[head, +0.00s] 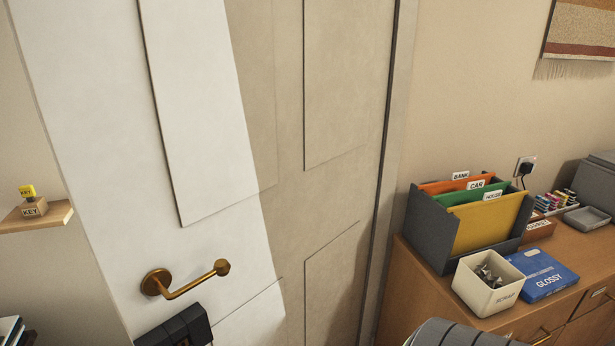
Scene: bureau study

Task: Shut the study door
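The study door (215,130) is a pale panelled door filling the left and middle of the head view. Its brass lever handle (190,281) is near its left edge, with the lever pointing right. A dark vertical gap runs down the door's right side beside the pale frame. The frames do not clearly show how far the door stands open. My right gripper is not in view.
A wooden cabinet (412,291) stands right of the door, holding a grey file box (433,232), a cream box (489,296) and a blue box (541,277). A grey striped rounded thing (455,334) is at the bottom. A small shelf (57,216) is on the left wall.

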